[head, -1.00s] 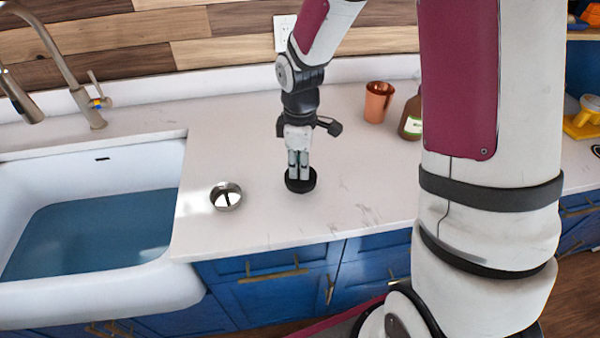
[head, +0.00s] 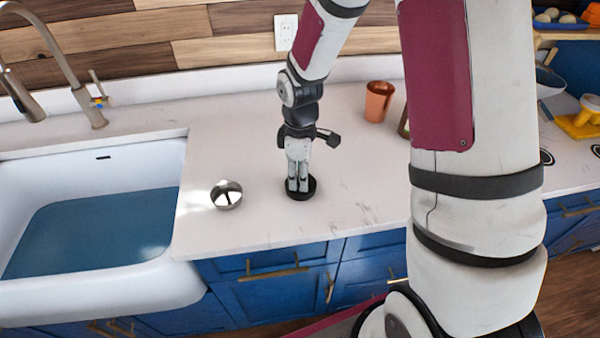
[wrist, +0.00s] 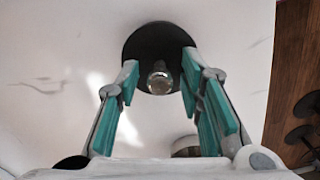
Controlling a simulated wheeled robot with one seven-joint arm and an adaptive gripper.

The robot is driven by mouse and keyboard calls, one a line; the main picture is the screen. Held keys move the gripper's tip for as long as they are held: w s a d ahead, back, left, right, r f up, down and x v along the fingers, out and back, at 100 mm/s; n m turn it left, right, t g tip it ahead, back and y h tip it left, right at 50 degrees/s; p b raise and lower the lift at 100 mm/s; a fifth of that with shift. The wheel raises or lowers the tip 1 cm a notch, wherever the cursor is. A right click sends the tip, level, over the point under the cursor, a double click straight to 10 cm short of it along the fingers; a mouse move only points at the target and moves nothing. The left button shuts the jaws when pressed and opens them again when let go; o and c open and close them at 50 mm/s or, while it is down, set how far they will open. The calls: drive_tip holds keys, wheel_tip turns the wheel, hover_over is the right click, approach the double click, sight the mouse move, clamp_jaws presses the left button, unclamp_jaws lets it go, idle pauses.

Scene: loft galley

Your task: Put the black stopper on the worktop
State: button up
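The black stopper (head: 311,188) is a round black disc with a shiny metal knob. It lies flat on the white worktop (head: 255,218), right of the sink. My gripper (head: 298,190) points down over it. In the wrist view, the stopper (wrist: 140,45) is at the top centre with its knob between the two teal-padded fingertips of my gripper (wrist: 160,78). The fingers stand apart, with a gap on each side of the knob. In the head view, the fingers hide part of the stopper.
A small steel bowl (head: 226,195) stands left of the stopper, near the sink (head: 165,160), which holds blue-looking water. A copper cup (head: 379,102) stands at the back right, with a brown bottle (head: 403,122) mostly hidden by my arm. The worktop around the stopper is clear.

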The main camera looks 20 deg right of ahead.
wheel_tip(320, 180, up, 12)
drive_tip(key=f, duration=0.1)
drive_tip(key=s+r+m+t, duration=0.5)
drive_tip(key=s+r+m, duration=0.7)
drive_tip(key=s+r, duration=0.4)
drive_tip(key=s, duration=0.3)
drive_tip(key=shift+s+d+r, duration=0.15)
drive_tip(key=shift+s, duration=0.05)
